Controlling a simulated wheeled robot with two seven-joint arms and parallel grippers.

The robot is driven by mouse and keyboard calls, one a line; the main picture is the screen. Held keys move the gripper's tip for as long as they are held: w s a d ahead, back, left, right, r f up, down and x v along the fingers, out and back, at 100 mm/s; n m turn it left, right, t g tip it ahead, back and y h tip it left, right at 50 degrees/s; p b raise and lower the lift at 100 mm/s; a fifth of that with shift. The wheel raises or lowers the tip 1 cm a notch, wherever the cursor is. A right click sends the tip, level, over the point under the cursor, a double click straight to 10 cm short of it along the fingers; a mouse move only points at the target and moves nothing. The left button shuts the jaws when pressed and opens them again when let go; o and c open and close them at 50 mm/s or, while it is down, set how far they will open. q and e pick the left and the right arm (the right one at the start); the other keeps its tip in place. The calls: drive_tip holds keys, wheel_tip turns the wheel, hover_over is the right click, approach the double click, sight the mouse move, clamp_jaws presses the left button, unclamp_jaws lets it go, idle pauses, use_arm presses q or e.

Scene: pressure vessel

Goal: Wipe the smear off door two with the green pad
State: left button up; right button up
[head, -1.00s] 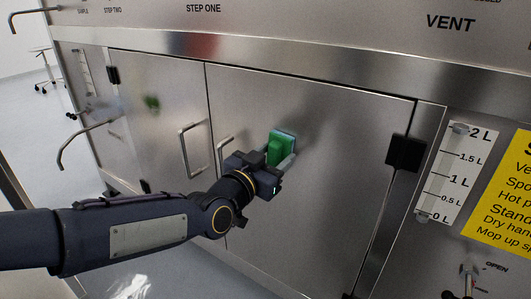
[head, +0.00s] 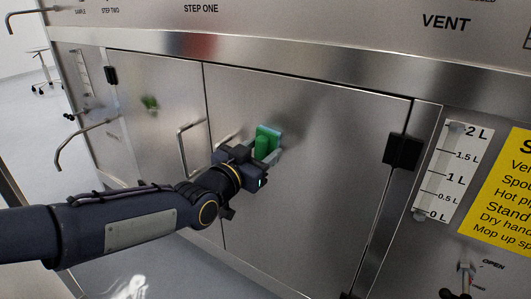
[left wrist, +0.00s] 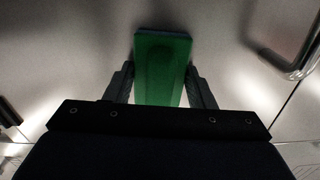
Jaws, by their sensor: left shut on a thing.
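My left gripper (head: 262,158) is shut on the green pad (head: 267,143), which has a blue-grey face on the door side. The pad is at the upper left part of the right-hand steel door (head: 330,155). I cannot tell whether it touches the door. In the left wrist view the pad (left wrist: 162,60) sits between both fingers. A left-hand door (head: 150,140) stands beside it. A blurred green spot (head: 150,102) shows there; I cannot tell a mark from a reflection. No smear shows clearly on the right-hand door, and no door number is readable. My right gripper is out of view.
A bar handle (head: 188,148) stands out from the left-hand door, near my gripper. A black hinge (head: 402,151) is at the right door's edge. A level scale (head: 452,172) and a yellow sign (head: 508,200) are further right. A curved handle (head: 75,145) juts out at left.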

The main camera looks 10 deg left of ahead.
sight(284, 147)
use_arm(q)
drive_tip(key=shift+w+a+r, duration=0.1)
drive_tip(key=shift+a+r, duration=0.05)
drive_tip(key=shift+r, duration=0.25)
drive_tip(key=shift+s+d+f, duration=0.1)
drive_tip(key=shift+s+d, duration=0.15)
drive_tip(key=shift+d, duration=0.4)
drive_tip(key=shift+s+d+r, duration=0.1)
drive_tip(key=shift+s+d, duration=0.15)
drive_tip(key=shift+d, duration=0.45)
drive_tip(key=shift+s+d+f, duration=0.1)
drive_tip(key=shift+s+d, duration=0.15)
drive_tip(key=shift+d, duration=0.4)
drive_tip(key=shift+w+a, duration=0.2)
drive_tip(key=shift+a, duration=0.45)
drive_tip(key=shift+w+a, duration=0.25)
drive_tip(key=shift+a, duration=0.4)
drive_tip(key=shift+w+a, duration=0.2)
drive_tip(key=shift+a, duration=0.45)
drive_tip(key=shift+v, duration=3.05)
drive_tip(key=shift+s, duration=0.1)
drive_tip(key=shift+p+v, duration=0.35)
drive_tip(key=shift+v, duration=1.05)
